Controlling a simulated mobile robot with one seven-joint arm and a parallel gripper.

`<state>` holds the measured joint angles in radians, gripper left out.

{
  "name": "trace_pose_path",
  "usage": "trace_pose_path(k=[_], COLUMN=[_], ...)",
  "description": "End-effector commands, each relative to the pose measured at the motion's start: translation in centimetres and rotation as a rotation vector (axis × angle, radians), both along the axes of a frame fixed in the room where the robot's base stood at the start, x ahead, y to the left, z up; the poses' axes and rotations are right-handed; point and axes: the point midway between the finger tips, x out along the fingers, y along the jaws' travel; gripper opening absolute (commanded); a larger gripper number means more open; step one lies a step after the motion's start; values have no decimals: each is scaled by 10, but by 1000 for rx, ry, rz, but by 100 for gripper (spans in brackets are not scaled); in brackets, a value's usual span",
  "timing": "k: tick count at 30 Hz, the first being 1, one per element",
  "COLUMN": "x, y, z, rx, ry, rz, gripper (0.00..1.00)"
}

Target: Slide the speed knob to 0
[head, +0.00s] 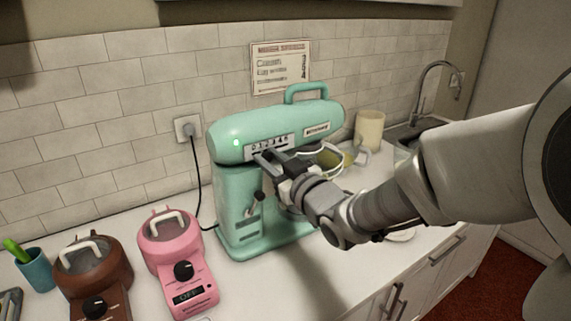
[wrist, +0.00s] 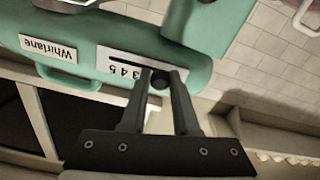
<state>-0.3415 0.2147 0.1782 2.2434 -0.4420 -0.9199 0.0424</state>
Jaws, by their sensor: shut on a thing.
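The mint-green stand mixer (head: 268,125) stands on the counter against the tiled wall. A pale speed scale (head: 270,143) with dark numerals runs along its head; the scale also shows upside down in the wrist view (wrist: 118,62). My gripper (head: 264,157) reaches in from the right, at the left part of the scale. In the wrist view my gripper (wrist: 160,76) is shut on the dark round speed knob (wrist: 158,81). The higher numerals show left of the fingers there; the scale at the knob is partly hidden, so its exact setting cannot be read.
A green light (head: 236,143) glows left of the scale. A lever (head: 255,203) sits on the mixer's column. Pink (head: 176,245) and brown (head: 95,262) appliances stand at left. A cream canister (head: 369,130) and sink tap (head: 432,85) are behind my arm.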

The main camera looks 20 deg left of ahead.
Motion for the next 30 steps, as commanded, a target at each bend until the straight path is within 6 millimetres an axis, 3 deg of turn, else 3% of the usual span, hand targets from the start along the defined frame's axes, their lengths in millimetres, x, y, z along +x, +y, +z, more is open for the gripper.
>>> trace_pose_path(k=[6, 16, 17, 20, 30], x=[-16, -19, -19, -18, -18], y=[13, 15, 16, 15, 12], z=[-2, -1, -1, -1, 0], rx=[0, -2, -2, -2, 0], ry=[-1, 2, 2, 2, 0], rz=[3, 8, 8, 7, 2], gripper=[0, 0, 34, 52, 55])
